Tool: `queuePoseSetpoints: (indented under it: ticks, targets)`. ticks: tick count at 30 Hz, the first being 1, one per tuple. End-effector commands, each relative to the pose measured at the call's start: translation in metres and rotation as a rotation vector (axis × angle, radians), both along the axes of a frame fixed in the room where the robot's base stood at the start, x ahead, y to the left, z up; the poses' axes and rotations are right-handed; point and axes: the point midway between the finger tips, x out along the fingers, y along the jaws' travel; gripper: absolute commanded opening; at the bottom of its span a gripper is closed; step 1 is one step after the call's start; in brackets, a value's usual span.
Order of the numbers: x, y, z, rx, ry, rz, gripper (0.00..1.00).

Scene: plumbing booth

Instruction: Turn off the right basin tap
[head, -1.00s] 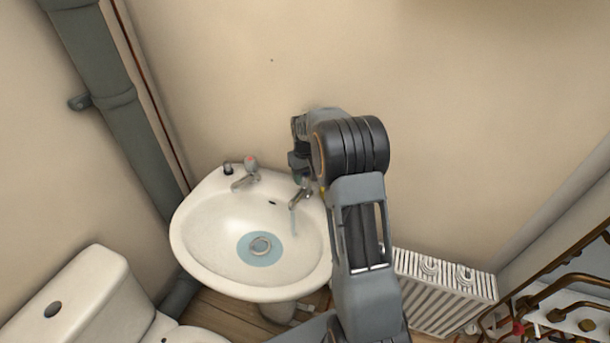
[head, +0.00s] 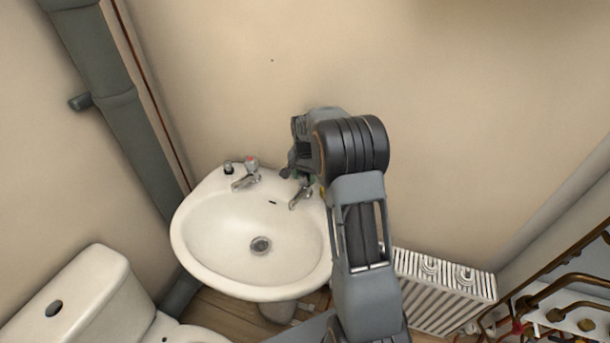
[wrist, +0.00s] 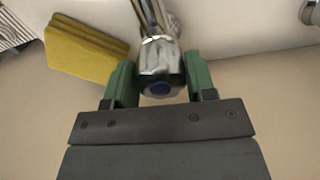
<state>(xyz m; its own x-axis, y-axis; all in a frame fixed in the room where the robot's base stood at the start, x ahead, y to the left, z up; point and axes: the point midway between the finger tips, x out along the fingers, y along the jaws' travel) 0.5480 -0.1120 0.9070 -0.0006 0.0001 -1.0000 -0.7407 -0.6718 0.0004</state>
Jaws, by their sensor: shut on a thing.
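The right basin tap (head: 300,198) stands at the back right of the white basin (head: 200,238). No water runs from its spout, and the basin holds no water. In the wrist view its chrome handle (wrist: 160,62) with a blue cap sits between the green fingers of my gripper (wrist: 160,85). My gripper is shut on the handle. In the head view my arm hides most of my gripper and part of the tap handle.
The left tap (head: 246,176) with a red cap and a dark plug (head: 228,168) are on the basin's back rim. A yellow sponge (wrist: 85,50) lies close beside the right tap. A toilet (head: 90,290) is left; a radiator (head: 445,290) is right.

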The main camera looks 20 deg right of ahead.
Motion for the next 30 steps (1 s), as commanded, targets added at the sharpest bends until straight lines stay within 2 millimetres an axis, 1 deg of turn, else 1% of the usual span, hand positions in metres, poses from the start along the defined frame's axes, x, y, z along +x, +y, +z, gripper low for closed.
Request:
queuePoseSetpoints:
  ticks: [6,12,28,29,30]
  targets:
    - [0.0006,-0.0002,0.0010,-0.001,-0.002,-0.101,0.27]
    - [0.0007,-0.0002,0.0010,-0.001,-0.002,-0.151,0.27]
    - [0.0006,-0.0001,0.0010,0.000,-0.003,-0.169,0.27]
    - [0.0006,-0.0001,0.0010,0.000,-0.003,-0.169,0.54]
    - [0.0006,-0.0001,0.0010,0.000,-0.003,-0.169,0.57]
